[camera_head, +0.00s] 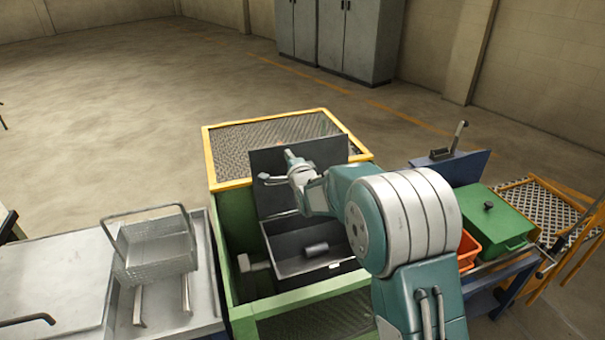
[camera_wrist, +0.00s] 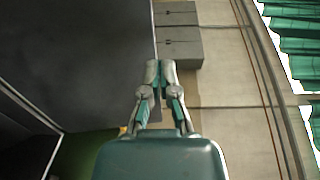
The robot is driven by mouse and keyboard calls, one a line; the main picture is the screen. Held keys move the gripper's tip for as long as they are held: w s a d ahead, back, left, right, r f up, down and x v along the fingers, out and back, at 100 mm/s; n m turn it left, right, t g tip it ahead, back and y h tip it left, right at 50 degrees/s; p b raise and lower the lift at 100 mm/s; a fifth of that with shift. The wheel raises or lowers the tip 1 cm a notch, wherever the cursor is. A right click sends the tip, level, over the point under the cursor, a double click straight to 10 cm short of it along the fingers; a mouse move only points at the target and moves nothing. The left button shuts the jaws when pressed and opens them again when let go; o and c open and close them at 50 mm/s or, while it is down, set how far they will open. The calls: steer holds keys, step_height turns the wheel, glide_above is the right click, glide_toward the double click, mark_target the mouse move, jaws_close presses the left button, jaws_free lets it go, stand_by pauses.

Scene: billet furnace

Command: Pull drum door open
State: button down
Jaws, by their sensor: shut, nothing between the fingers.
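The dark panel that looks like the drum door (camera_head: 335,152) stands raised at the back of an opening in the green machine (camera_head: 240,240). Below it is a grey-rimmed tray-like cavity (camera_head: 290,272) with a dark cylinder (camera_head: 316,249) inside. My gripper (camera_wrist: 160,70) is shut and empty, its fingertips together in the wrist view. In the head view it is in front of the panel, near its left part; contact cannot be told. A large dark surface (camera_wrist: 70,50), likely the panel, fills the left of the wrist view. My arm hides the panel's lower right.
A wire basket (camera_head: 155,250) stands on the metal table (camera_head: 60,285) at left. An orange bin (camera_head: 467,247) and green lidded box (camera_head: 495,220) stand at right. A yellow-framed mesh (camera_head: 270,140) tops the machine's back. Grey cabinets (camera_head: 345,40) stand far back; the floor between is clear.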

steer(key=s+d+r+n+g+h, duration=0.3)
steer(key=s+d, duration=0.5)
steer(key=s, duration=0.3)
steer(key=s+d+r+n+g+h, duration=0.2)
steer(key=s+d+r+n, duration=0.2)
steer(key=s+d, duration=0.6)
steer(key=s+d+f+n+g, duration=0.1)
steer(key=s+d+n+g, duration=0.1)
steer(key=s, duration=1)
steer(key=s+d+f+n+g+h, duration=0.1)
steer(key=s+d+f+n+g, duration=0.1)
steer(key=s, duration=1)
steer(key=n+g, duration=0.1)
steer(key=n, duration=0.1)
steer(key=shift+n+g+h, duration=0.3)
steer(key=shift+g, duration=0.1)
